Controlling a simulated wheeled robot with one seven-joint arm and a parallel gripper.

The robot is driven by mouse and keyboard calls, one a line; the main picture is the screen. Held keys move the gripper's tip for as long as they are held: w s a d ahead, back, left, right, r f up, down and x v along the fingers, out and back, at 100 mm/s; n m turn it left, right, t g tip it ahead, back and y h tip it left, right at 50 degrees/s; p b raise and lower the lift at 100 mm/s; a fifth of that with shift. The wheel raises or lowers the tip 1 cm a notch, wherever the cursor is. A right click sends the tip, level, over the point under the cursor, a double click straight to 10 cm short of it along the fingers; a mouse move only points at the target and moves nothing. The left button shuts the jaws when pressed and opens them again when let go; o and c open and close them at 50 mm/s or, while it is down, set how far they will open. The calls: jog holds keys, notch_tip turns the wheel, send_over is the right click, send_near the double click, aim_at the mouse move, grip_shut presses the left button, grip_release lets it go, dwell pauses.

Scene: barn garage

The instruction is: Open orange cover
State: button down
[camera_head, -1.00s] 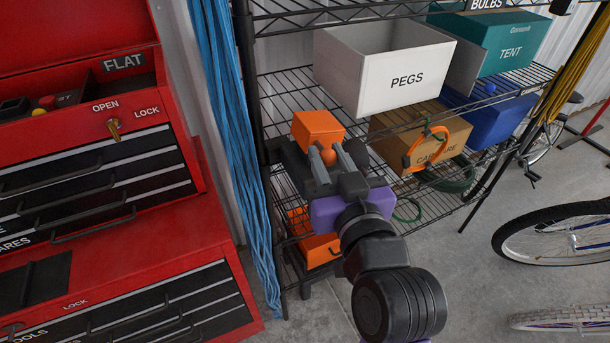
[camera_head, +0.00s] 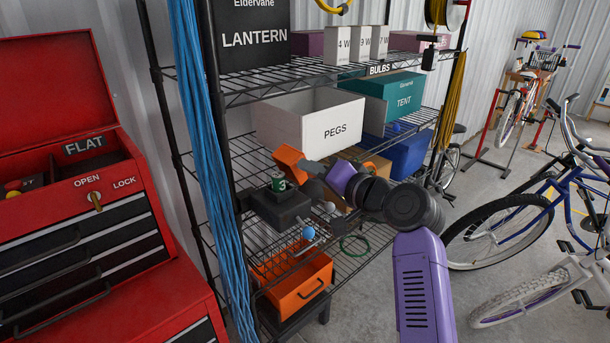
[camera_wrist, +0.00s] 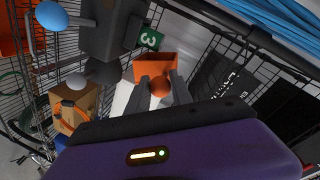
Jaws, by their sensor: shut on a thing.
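The orange cover (camera_head: 288,160) is raised and tilted above a dark box (camera_head: 275,206) on the wire shelf. A green block marked 3 (camera_head: 280,183) is exposed on the box beside it. My gripper (camera_head: 313,169) is at the cover's right side. In the wrist view, my gripper (camera_wrist: 160,88) has its two fingers closed around the cover's round orange knob (camera_wrist: 159,85). The cover (camera_wrist: 155,64) shows just beyond the fingertips, and the green block (camera_wrist: 150,40) is past it. Whether the cover is hinged to the box is hidden.
A white PEGS bin (camera_head: 305,125) stands close behind the cover. Blue cords (camera_head: 205,170) hang at the left beside the red tool chest (camera_head: 75,205). Bikes stand at right.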

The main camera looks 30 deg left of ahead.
jog(key=shift+w+d+m+g+p, duration=0.3)
jog(key=shift+w+m, duration=0.35)
jog(key=shift+m, duration=0.35)
jog(key=c, duration=1.1)
grip_release()
jog(key=shift+c, duration=0.2)
jog(key=b+v, duration=0.1)
jog(key=v, duration=0.6)
jog(key=shift+d+b, duration=0.35)
